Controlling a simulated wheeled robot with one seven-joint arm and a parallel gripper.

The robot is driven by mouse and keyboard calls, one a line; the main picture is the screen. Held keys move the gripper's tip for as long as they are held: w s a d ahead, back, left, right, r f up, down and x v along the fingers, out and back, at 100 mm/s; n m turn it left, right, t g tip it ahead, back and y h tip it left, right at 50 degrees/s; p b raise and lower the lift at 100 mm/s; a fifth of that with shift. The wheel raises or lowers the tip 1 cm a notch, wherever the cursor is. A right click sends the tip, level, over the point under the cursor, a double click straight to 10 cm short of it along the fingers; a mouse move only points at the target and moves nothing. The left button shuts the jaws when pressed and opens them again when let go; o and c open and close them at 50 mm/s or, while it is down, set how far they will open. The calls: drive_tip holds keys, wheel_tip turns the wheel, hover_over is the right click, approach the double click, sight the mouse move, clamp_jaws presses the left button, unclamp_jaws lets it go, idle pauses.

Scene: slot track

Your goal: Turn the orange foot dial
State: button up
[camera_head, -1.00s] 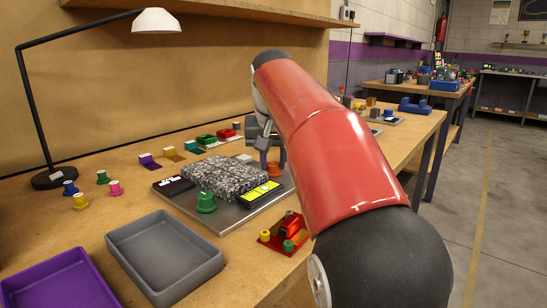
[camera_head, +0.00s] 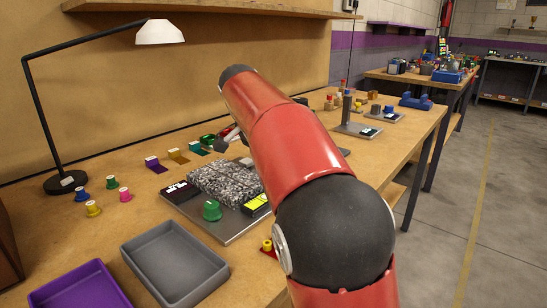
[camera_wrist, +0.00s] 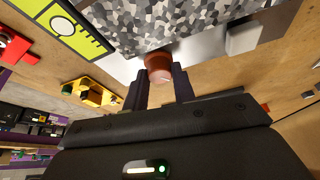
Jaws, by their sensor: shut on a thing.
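The orange foot dial (camera_wrist: 160,66) shows in the wrist view at the edge of a grey plate, close beside a speckled grey block (camera_wrist: 150,22). My gripper (camera_wrist: 160,80) has its two dark fingers on either side of the dial and is shut on it. In the head view my red arm covers the dial and my fingertips. The speckled block (camera_head: 222,182) there lies on the grey plate (camera_head: 228,230), with a green dial (camera_head: 211,210) at its near side.
A yellow marked panel (camera_head: 257,204) and a black panel (camera_head: 180,192) flank the block. A grey tray (camera_head: 172,262) and a purple tray (camera_head: 85,290) stand at the near left. Several small coloured knobs lie near the lamp (camera_head: 66,183).

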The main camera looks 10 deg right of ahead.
drive_tip(key=m+g, duration=0.1)
drive_tip(key=m, duration=0.3)
drive_tip(key=shift+w+m+g, duration=0.2)
drive_tip(key=shift+m+g, duration=0.1)
drive_tip(key=shift+g, duration=0.1)
drive_tip(key=shift+m+g, duration=0.8)
drive_tip(key=shift+m, duration=1.2)
drive_tip(key=o, duration=1)
